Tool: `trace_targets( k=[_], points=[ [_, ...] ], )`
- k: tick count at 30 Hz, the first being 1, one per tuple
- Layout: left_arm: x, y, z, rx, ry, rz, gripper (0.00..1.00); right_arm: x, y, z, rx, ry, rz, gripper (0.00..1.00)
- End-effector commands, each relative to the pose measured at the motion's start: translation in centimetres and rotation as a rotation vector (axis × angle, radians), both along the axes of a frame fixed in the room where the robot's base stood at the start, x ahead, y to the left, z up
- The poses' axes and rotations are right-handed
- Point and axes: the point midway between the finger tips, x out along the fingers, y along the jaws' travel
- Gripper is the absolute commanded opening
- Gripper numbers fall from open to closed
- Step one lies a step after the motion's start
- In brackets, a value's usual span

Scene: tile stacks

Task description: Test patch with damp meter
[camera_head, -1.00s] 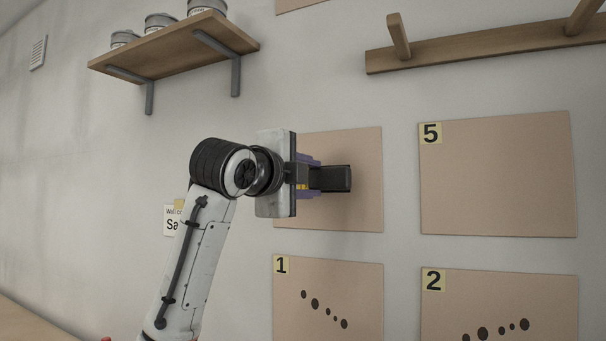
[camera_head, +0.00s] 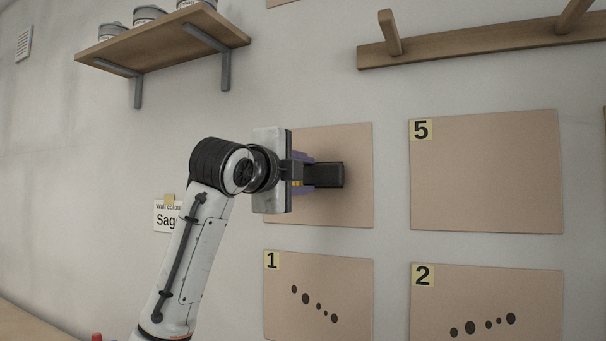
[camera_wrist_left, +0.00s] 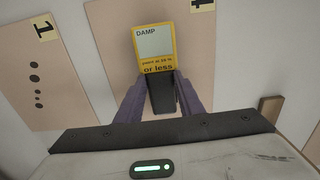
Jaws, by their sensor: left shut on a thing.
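My left gripper (camera_head: 312,172) has its purple fingers shut on the damp meter (camera_head: 326,175), which shows as a dark block in front of a plain-looking tan patch (camera_head: 348,212). In the left wrist view, the black part of the meter sits between the fingers (camera_wrist_left: 160,100). Its yellow face (camera_wrist_left: 154,50) reads "DAMP" and "paint at 20 % or less"; I see no number on its pale screen. The patch's label (camera_wrist_left: 201,4) is cut off there, and my arm hides it in the head view. I cannot tell whether the meter touches the patch. My right gripper is out of view.
Patch 5 (camera_head: 487,175) is plain. Patch 1 (camera_head: 318,298) and patch 2 (camera_head: 486,305) below carry dark spots. A shelf (camera_head: 165,42) with tins is at upper left, a wooden rail (camera_head: 470,45) at upper right. A wall-colour card (camera_head: 167,217) hangs beside my arm.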

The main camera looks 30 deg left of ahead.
Motion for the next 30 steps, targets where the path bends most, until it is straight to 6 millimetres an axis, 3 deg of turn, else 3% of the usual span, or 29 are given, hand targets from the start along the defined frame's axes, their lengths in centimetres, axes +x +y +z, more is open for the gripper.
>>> trace_targets(
  k=[30],
  points=[
    [1.5, 0.1, 0.0, 0.0, -0.001, 0.001, 0.16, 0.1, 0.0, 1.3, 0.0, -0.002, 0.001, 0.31]
  ],
)
